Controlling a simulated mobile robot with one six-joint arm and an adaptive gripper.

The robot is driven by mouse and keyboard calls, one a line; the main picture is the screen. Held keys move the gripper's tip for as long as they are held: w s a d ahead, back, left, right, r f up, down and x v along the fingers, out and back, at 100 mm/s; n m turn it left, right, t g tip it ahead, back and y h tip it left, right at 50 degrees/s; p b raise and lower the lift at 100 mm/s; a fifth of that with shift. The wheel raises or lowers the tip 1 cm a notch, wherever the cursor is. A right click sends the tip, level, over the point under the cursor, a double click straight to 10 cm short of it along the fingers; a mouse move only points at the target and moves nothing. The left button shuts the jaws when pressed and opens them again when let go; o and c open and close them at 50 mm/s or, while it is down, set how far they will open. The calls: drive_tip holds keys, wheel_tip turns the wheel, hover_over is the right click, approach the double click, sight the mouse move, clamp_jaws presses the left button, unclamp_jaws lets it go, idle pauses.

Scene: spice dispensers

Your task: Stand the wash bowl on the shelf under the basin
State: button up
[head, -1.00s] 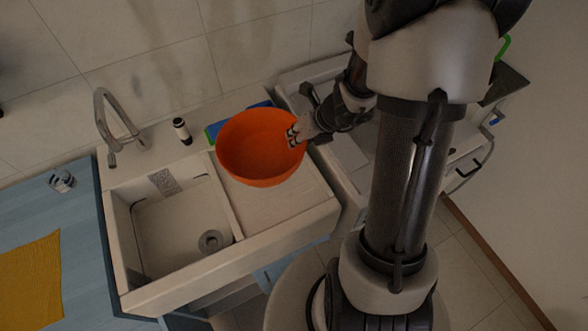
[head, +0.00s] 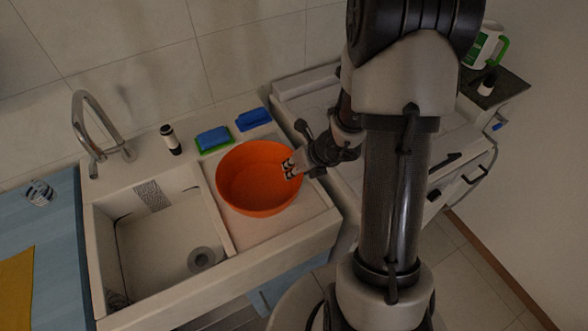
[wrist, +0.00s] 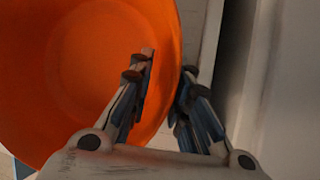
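The wash bowl (head: 258,185) is a round orange bowl, upright over the right-hand drainboard of the white basin (head: 220,262). I cannot tell whether it touches the drainboard. My gripper (head: 290,168) is at the bowl's right rim. Under the basin front, a blue panel (head: 268,296) and grey slats (head: 232,318) show partly; the shelf itself is not clearly seen.
Blue sponges (head: 213,138) and a dark bottle (head: 171,139) stand along the basin's back ledge, near the tap (head: 98,125). A white stove (head: 330,100) adjoins on the right. A blue counter (head: 50,240) with a yellow cloth (head: 15,290) lies left.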

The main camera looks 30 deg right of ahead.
drive_tip(key=o, duration=0.4)
